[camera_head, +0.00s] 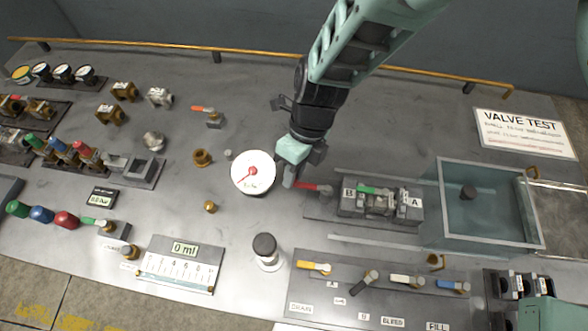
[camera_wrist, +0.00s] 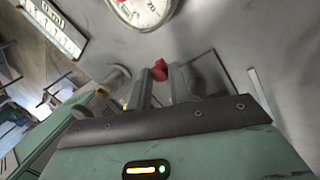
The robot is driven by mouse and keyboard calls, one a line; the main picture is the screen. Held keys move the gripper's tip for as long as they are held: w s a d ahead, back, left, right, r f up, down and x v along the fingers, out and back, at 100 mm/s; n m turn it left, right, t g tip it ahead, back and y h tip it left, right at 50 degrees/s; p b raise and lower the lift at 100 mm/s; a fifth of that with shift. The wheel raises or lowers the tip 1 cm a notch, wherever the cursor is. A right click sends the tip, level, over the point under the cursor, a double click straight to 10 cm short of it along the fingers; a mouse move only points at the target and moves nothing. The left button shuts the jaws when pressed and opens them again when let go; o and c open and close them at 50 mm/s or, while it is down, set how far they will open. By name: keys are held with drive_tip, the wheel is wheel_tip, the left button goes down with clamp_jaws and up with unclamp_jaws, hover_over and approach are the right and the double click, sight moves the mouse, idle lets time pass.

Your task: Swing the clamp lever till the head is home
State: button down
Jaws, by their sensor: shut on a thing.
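The clamp (camera_head: 380,202) is a grey block assembly with labels B and A and a green handle on top, standing on a grey plate. A red lever (camera_head: 318,188) sticks out at its left end. My gripper (camera_head: 291,178) reaches down to the left end of this red lever. In the wrist view the red lever tip (camera_wrist: 159,70) shows between the two fingers of my gripper (camera_wrist: 161,84), which are shut on it. The rest of the lever is hidden behind the fingers there. I cannot tell how far the clamp head stands from its seat.
A round white gauge (camera_head: 252,172) stands close left of my gripper. A clear-walled tank (camera_head: 490,205) is to the right. A black-topped knob (camera_head: 265,246) and a row of coloured valve levers (camera_head: 400,279) lie nearer. A yellow rail (camera_head: 200,47) runs along the back.

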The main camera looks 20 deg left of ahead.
drive_tip(key=shift+d+f, duration=0.2)
drive_tip(key=c, duration=1.3)
unclamp_jaws()
drive_tip(key=shift+a+r, duration=0.1)
drive_tip(key=b+v, duration=0.3)
drive_tip(key=v, duration=1.4)
drive_tip(key=shift+w+r, duration=0.1)
drive_tip(key=shift+r, duration=0.05)
